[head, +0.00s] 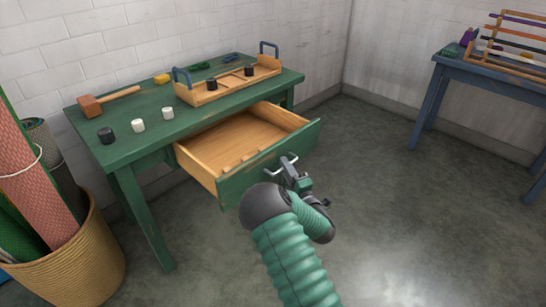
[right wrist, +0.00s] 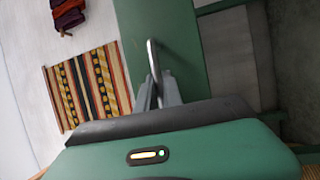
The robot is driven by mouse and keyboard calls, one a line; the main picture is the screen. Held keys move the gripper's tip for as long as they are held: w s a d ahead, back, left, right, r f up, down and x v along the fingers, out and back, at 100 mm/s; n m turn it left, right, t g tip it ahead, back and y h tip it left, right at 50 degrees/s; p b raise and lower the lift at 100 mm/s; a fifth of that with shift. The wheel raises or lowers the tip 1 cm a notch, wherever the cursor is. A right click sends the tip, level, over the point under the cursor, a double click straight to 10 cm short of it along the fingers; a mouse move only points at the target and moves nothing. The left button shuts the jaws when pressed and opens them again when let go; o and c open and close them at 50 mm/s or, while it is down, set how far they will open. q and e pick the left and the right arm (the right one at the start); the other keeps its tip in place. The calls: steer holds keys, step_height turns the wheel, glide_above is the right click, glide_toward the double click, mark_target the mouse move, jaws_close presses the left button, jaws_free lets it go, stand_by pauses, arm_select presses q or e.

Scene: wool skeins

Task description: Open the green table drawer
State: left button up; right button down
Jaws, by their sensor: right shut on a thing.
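The green table (head: 150,150) stands against the white brick wall. Its drawer (head: 236,143) is pulled well out, with a bare wooden inside and a green front panel (head: 265,165). My right gripper (head: 290,168) is at the drawer's metal handle, and its fingers are shut on it. In the right wrist view the handle (right wrist: 152,58) stands up between the fingers (right wrist: 160,92), in front of the green panel (right wrist: 185,60). Part of the handle is hidden by the fingers. My left gripper is not in view.
On the tabletop are a wooden tray (head: 225,88) with blue handles, a mallet (head: 105,100) and several small cylinders. A basket (head: 75,265) with rolled textiles stands at left. A blue table (head: 480,75) stands at right. The floor between the tables is clear.

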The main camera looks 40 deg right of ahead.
steer(key=shift+s+d+f, duration=0.1)
steer(key=shift+s+f, duration=0.1)
steer(key=shift+s, duration=1.65)
steer(key=c, duration=1.8)
jaws_free()
steer(key=shift+w, duration=0.1)
steer(key=shift+o, duration=0.2)
steer(key=shift+d, duration=0.1)
steer(key=shift+p, duration=0.3)
steer(key=b+v, duration=0.6)
steer(key=v, duration=0.6)
steer(key=shift+b, duration=0.35)
